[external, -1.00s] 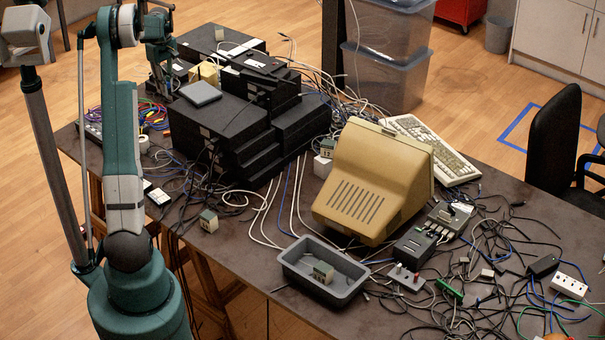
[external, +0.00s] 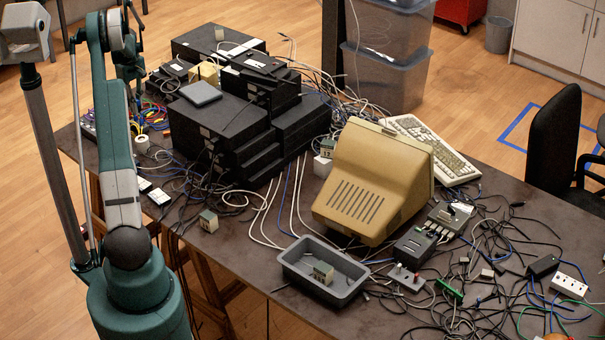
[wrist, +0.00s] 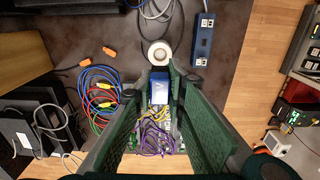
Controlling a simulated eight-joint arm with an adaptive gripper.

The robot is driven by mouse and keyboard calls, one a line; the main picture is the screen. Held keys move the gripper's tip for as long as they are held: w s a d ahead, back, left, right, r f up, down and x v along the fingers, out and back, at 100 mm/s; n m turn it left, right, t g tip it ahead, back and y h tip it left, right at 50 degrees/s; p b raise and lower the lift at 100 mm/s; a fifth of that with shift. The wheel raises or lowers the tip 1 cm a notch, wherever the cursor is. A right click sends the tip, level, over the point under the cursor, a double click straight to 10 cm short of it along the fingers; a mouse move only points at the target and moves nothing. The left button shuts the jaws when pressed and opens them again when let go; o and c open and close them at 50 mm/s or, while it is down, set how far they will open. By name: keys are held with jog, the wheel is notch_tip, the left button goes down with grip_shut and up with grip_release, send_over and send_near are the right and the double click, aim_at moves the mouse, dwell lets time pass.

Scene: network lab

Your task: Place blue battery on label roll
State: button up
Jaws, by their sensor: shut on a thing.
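The blue battery (wrist: 158,94) is between the fingertips of my gripper (wrist: 159,80) in the wrist view, held above the table. The green fingers are closed on its sides. In the external view the roll (external: 141,142) lies near the table's left end. My gripper (external: 137,98) is above and a little left of it there, partly behind my arm.
A blue socket strip (wrist: 203,38) lies right of the roll in the wrist view. Coloured cables (wrist: 98,92) lie to the left. Black equipment boxes (external: 212,122) stand right of the roll in the external view. The grey tray (external: 300,275) is farther off.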

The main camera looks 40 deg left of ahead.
jog(key=shift+f, duration=1.55)
send_over(141, 138)
jog(key=shift+d+f+b, duration=0.2)
jog(key=shift+f+b, duration=0.1)
jog(key=shift+f, duration=2.8)
jog(key=shift+f, duration=0.15)
jog(key=shift+f, duration=1.75)
jog(key=shift+f+b, duration=0.15)
jog(key=shift+b, duration=0.15)
jog(key=o, duration=0.9)
